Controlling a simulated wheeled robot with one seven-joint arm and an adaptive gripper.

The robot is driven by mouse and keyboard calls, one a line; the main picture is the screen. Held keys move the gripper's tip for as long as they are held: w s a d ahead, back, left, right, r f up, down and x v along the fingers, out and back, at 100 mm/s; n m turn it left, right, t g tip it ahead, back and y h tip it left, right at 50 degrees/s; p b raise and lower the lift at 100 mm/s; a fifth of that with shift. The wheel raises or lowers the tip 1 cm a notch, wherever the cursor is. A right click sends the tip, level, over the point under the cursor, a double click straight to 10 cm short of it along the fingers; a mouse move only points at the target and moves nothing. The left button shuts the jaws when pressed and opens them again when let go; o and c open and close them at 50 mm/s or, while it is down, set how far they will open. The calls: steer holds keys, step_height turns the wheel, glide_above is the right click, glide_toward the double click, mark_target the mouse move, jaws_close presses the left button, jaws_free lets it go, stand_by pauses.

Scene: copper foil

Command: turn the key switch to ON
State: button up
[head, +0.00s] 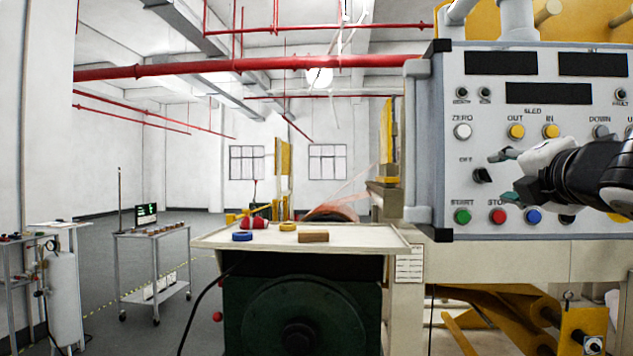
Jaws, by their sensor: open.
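The control panel (548,88) stands upright at the right of the head view. The key switch (482,175) is a small black knob on the panel's left side, below an "OFF" label and above the green START button (462,216). My gripper (504,175) comes in from the right, in front of the panel, with its two fingers open and spread above and below. The fingertips are just right of the key switch. I cannot tell whether they touch it. Part of the panel's lower right is hidden behind my gripper and arm.
Close around the switch are the white ZERO button (462,131), yellow buttons (516,131), the red STOP button (498,216) and a blue button (534,216). A worktable (350,240) with tape rolls and a brown block stands left of the panel. A cart (155,240) stands farther left.

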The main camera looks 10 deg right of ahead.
mark_target(484, 175)
steer(key=x, duration=0.7)
steer(key=shift+b, duration=0.4)
steer(key=shift+c, duration=0.6)
jaws_close()
